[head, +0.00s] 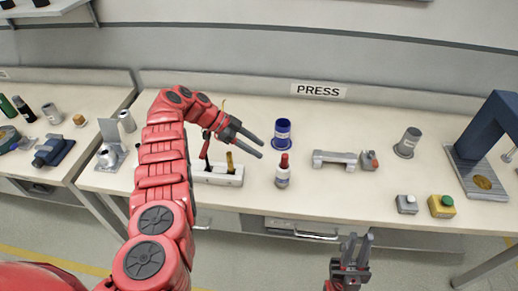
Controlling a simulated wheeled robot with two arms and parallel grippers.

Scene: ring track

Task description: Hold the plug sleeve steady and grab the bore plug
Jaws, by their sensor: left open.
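A white rack (217,177) with upright tools stands under my left gripper, partly hidden. To the right are a grey bridge-shaped block (334,158), a grey cup (408,142), two button boxes (441,206) and a blue press (487,130). The bench between cylinder and block is clear.

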